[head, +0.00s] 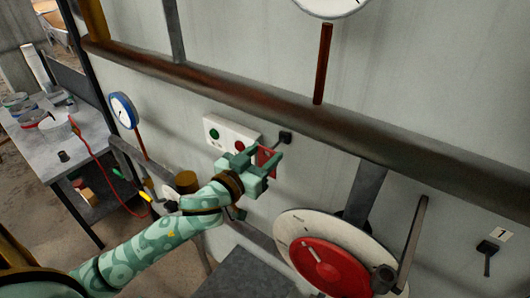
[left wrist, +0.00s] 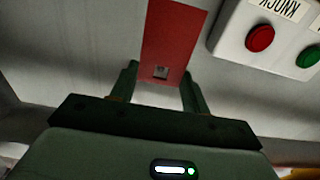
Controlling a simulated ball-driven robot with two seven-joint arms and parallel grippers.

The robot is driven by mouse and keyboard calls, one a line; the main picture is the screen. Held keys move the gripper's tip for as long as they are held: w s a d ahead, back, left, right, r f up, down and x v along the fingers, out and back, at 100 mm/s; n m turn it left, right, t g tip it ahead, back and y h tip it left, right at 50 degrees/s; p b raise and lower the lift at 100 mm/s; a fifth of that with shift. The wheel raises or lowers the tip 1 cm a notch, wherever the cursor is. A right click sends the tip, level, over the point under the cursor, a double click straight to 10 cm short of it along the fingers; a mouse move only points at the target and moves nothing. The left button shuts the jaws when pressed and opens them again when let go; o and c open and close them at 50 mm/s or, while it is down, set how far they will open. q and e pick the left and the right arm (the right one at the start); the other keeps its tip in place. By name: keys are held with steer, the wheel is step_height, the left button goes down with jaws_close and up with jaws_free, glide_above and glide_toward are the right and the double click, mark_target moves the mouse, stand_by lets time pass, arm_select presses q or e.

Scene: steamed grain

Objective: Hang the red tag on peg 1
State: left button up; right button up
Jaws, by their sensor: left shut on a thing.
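My left gripper (head: 268,166) is up at the wall and shut on the red tag (head: 265,155). In the left wrist view the red tag (left wrist: 172,40) is a flat red strip with a small pale square near its lower end, between the two fingers of the gripper (left wrist: 158,82). A dark peg (head: 286,137) sticks out of the wall just beside the tag; I cannot tell whether the tag still hangs on it. Peg 1 (head: 487,251) is a dark hook on the wall at the far right, with a white "1" label (head: 502,234) above it. It is empty. My right gripper is not in view.
A white button box (head: 231,137) with green and red buttons is just left of the gripper. A rusty pipe (head: 330,119) crosses the wall above. A red-and-white wheel (head: 330,258) and a grey lever (head: 414,230) stand between the gripper and peg 1.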

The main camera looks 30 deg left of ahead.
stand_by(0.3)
arm_select(q)
steer(key=s, duration=0.6)
steer(key=shift+a+p, duration=0.4)
stand_by(0.9)
